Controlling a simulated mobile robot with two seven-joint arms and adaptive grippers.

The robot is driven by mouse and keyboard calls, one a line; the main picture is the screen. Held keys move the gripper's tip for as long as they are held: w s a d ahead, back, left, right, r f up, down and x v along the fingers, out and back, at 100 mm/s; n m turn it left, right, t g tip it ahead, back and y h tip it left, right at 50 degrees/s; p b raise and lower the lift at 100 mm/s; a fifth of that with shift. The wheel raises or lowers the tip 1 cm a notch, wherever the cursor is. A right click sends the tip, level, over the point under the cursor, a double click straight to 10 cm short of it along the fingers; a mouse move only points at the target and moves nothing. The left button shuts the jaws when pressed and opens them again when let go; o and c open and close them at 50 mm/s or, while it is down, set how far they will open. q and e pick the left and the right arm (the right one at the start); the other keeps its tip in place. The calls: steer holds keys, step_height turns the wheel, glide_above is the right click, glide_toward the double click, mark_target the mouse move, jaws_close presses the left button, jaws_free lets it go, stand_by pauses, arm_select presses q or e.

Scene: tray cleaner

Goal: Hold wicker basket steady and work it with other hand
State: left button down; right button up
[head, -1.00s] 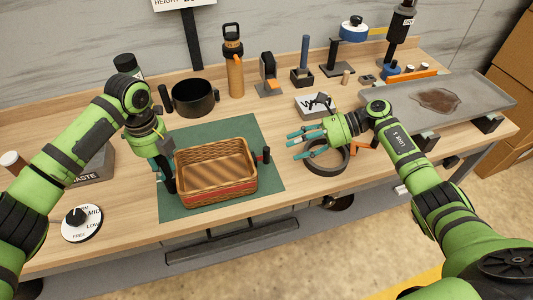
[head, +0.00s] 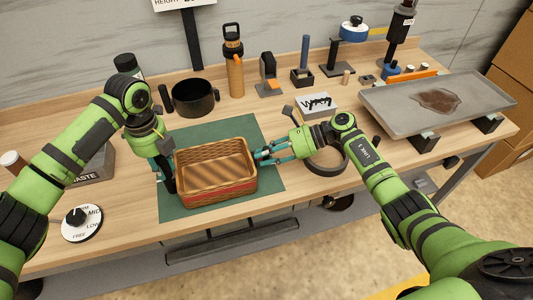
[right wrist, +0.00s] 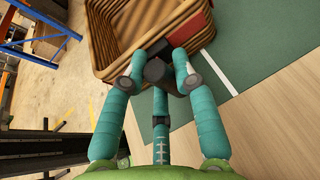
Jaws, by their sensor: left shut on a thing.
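The wicker basket (head: 218,192) is rectangular and brown with a red band, and stands upright on a green mat (head: 198,136). It also shows in the right wrist view (right wrist: 120,35). My left gripper (head: 166,176) is shut at the basket's left side, on a dark handle mostly hidden by the fingers. My right gripper (head: 265,155) is at the basket's right side. In the right wrist view, its teal fingers (right wrist: 160,62) are apart on either side of the black handle (right wrist: 157,72). Contact there is unclear. The visible inside of the basket looks empty.
A dark ring (head: 325,162) lies under my right wrist. A black pot (head: 193,98) and an orange bottle (head: 234,70) stand behind the mat. A metal tray (head: 400,115) with a brown stain is at right, a white dial (head: 82,223) at front left.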

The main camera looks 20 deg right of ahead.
steer(key=shift+d, duration=2.35)
jaws_close()
arm_select(q)
steer(key=shift+a, duration=0.15)
arm_select(e)
steer(key=o, duration=1.1)
jaws_free()
steer(key=shift+c, duration=0.2)
steer(key=v, duration=1.2)
arm_select(q)
steer(key=c, duration=0.9)
jaws_free()
arm_select(e)
steer(key=shift+a, duration=0.1)
